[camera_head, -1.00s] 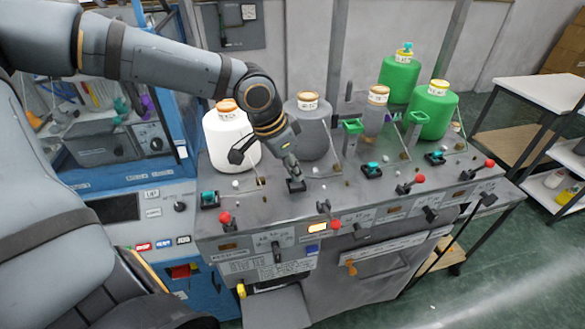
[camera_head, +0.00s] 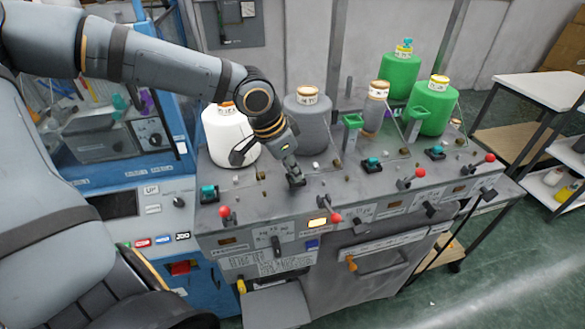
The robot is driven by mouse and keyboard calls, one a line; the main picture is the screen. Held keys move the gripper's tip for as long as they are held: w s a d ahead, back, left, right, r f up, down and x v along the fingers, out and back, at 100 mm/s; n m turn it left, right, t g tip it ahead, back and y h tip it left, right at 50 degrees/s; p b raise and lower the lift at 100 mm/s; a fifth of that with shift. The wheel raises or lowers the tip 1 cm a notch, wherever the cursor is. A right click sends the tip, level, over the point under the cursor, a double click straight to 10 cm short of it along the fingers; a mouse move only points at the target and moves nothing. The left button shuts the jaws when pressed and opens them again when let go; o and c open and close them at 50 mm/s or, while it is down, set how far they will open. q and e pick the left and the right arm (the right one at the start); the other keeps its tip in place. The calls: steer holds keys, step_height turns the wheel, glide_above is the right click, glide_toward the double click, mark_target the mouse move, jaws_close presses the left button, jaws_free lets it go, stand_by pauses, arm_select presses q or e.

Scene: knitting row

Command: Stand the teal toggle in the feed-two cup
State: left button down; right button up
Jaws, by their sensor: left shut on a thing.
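My left gripper (camera_head: 294,178) reaches down from the upper left to the second feed position on the grey machine top (camera_head: 265,208). Its fingers are shut at a small dark cup (camera_head: 297,183). The teal toggle between them is hidden by the fingers, so I cannot tell whether it stands upright or touches the cup's floor. Other teal toggles stand in dark cups at the left (camera_head: 208,192), middle (camera_head: 372,163) and right (camera_head: 437,151) of the row. My right gripper is not in view.
Behind the cups stand a white cone (camera_head: 226,135), a dark grey cone (camera_head: 308,125) and green cones (camera_head: 433,108). Red-knobbed levers (camera_head: 336,217) line the front edge. A green-topped post (camera_head: 352,121) rises right of my gripper. A white-topped table (camera_head: 540,88) stands at right.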

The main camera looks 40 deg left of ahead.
arm_select(q)
steer(key=shift+s+d+f, duration=0.1)
steer(key=shift+s+f, duration=0.1)
steer(key=c, duration=1.3)
jaws_free()
steer(key=shift+d+f, duration=0.1)
steer(key=shift+w, duration=0.1)
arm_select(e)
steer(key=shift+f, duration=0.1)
arm_select(q)
steer(key=shift+a+r, duration=0.2)
steer(key=shift+r, duration=0.05)
steer(key=v, duration=1.1)
steer(key=shift+r, duration=0.3)
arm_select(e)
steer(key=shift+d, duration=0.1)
